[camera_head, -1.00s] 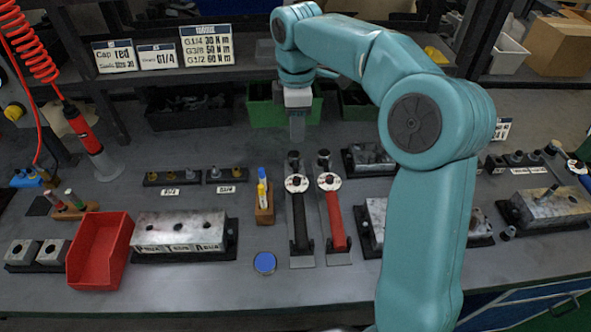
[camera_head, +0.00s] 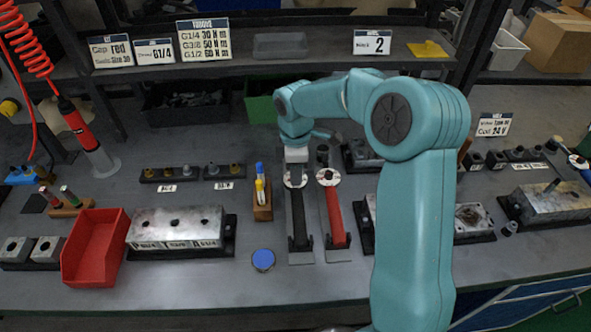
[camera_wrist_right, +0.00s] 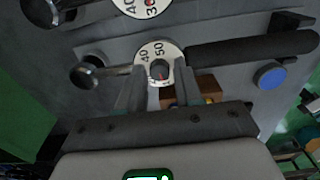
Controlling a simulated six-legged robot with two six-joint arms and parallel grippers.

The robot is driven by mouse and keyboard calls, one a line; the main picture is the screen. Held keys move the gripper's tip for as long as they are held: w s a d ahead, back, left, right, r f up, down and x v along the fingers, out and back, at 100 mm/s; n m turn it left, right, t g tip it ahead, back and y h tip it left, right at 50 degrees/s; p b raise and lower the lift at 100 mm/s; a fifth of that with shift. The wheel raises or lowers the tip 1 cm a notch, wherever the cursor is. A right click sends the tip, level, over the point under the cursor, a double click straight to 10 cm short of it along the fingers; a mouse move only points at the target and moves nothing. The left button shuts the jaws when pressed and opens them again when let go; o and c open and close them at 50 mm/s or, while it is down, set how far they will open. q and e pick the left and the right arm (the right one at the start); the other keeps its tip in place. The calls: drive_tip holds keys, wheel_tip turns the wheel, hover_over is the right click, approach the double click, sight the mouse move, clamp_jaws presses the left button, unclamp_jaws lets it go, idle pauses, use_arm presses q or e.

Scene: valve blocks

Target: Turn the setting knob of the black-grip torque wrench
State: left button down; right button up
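The black-grip torque wrench (camera_head: 300,230) lies in a holder at the middle of the bench, its grip toward me. Its white setting knob dial (camera_head: 295,180) is at the far end of the grip. My right gripper (camera_head: 296,164) points down just over this dial and hides part of the wrench head. In the right wrist view its two fingers (camera_wrist_right: 160,88) stand apart, with the numbered dial (camera_wrist_right: 158,56) at their tips, partly between them. I cannot tell whether they touch it. The black grip (camera_wrist_right: 250,46) extends right there. My left gripper is not in view.
A red-grip torque wrench (camera_head: 336,222) lies close on the right, its dial (camera_head: 328,177) beside the black one's. A marker stand (camera_head: 263,213) is close on the left. A blue disc (camera_head: 263,259), valve block (camera_head: 175,228) and red bin (camera_head: 95,250) lie further left.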

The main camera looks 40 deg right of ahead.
clamp_jaws()
drive_tip(key=shift+m, duration=0.3)
drive_tip(key=m, duration=0.3)
drive_tip(key=shift+m, duration=0.3)
drive_tip(key=m+b, duration=0.1)
drive_tip(key=m, duration=0.2)
drive_tip(key=shift+m, duration=0.4)
drive_tip(key=m, duration=0.6)
drive_tip(key=shift+b, duration=0.35)
drive_tip(key=m, duration=0.5)
drive_tip(key=shift+m+b, duration=0.35)
drive_tip(key=shift+m, duration=0.05)
